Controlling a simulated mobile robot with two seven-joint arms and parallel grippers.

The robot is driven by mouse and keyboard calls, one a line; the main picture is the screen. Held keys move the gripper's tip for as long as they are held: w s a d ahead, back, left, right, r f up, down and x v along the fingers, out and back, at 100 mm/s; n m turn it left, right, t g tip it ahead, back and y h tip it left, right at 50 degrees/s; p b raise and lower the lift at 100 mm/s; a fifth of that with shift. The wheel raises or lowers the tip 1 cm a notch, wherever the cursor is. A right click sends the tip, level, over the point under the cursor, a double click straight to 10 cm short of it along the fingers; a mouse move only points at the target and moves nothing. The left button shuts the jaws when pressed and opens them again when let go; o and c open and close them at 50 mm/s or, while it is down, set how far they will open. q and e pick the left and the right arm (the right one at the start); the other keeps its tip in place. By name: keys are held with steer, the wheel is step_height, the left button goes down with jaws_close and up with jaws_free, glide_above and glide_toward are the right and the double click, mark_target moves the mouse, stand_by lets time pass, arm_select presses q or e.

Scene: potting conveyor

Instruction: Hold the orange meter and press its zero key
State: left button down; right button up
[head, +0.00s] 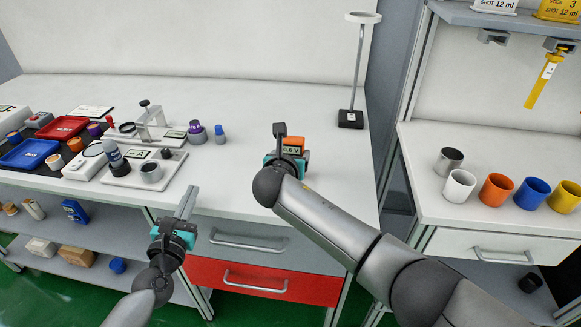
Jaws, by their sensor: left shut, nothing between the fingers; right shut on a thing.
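The orange meter (293,142) is near the right part of the white bench. I cannot make out the zero key. My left gripper (188,196) is shut and empty. It is in front of the bench's front edge, to the left of the meter and apart from it.
A stand with a ring (361,70) stands at the bench's back right. Several coloured cups, one orange (496,189), stand on the right counter. Bench around the meter is clear.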

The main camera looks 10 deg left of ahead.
mark_target(243, 206)
arm_select(q)
steer(key=d+m+g+h, duration=0.1)
steer(key=d+m+h, duration=0.1)
steer(key=d+m, duration=0.1)
steer(key=w+d+m+g+h, duration=0.1)
steer(key=d+m+h, duration=0.2)
steer(key=d+m, duration=0.1)
steer(key=d+m+g+h, duration=0.1)
steer(key=d+m+h, duration=0.1)
steer(key=d+m, duration=0.1)
steer(key=shift+w+d+r, duration=0.25)
steer(key=shift+w+d, duration=0.05)
steer(key=shift+d, duration=0.35)
steer(key=s+d+r+m+g+h, duration=0.1)
steer(key=s+d+m+g+h, duration=0.2)
steer(key=d+m, duration=0.5)
steer(key=shift+m+g+h, duration=0.7)
steer(key=shift+g+h, duration=0.1)
steer(key=shift+h, duration=0.4)
steer(key=shift+d, duration=0.1)
steer(key=shift+w, duration=4.35)
steer(key=shift+w, duration=0.1)
steer(key=shift+w, duration=0.35)
